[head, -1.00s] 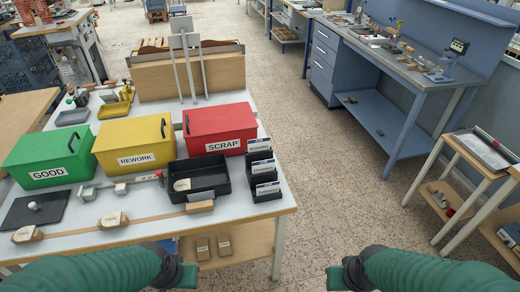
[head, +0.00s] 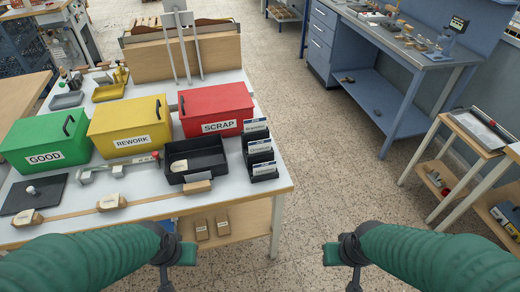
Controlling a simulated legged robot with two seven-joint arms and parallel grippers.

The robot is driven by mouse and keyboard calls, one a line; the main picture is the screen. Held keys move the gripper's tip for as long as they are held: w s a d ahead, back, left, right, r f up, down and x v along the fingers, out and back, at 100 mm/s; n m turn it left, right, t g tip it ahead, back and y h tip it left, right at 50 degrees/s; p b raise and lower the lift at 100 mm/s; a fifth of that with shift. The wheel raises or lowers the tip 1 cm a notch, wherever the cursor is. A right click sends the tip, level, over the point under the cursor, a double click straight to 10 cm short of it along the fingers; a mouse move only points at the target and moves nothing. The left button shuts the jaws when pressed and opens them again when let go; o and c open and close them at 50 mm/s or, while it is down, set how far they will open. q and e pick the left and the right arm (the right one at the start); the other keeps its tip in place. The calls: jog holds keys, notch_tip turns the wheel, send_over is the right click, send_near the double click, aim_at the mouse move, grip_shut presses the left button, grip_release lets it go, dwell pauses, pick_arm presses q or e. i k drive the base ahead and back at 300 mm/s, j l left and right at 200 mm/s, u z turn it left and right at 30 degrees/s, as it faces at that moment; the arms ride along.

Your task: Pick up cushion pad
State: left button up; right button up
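No thing in the head view is clearly marked as the cushion pad. A black tray (head: 214,171) at the table's right front holds a pale rounded piece (head: 179,165). My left gripper (head: 182,256) is in front of the table's front edge, holding nothing that I can see. My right gripper (head: 337,255) is over the floor, right of the table, also with nothing visible in it. Their finger gaps are not clear.
Green GOOD (head: 42,134), yellow REWORK (head: 130,123) and red SCRAP (head: 217,105) boxes stand on the white table. Wooden blocks (head: 110,202) lie along its front. A black card holder (head: 262,168) stands at the right corner. Floor is clear toward the blue bench (head: 385,50).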

aim_at(24, 218)
jog(key=u, duration=1.95)
jog(key=i+z, duration=0.2)
jog(key=z, duration=0.15)
jog(key=i+j+z, duration=0.1)
jog(key=z, duration=0.3)
jog(key=i+j+z, duration=0.15)
jog(key=i+z, duration=0.2)
jog(key=k, duration=0.05)
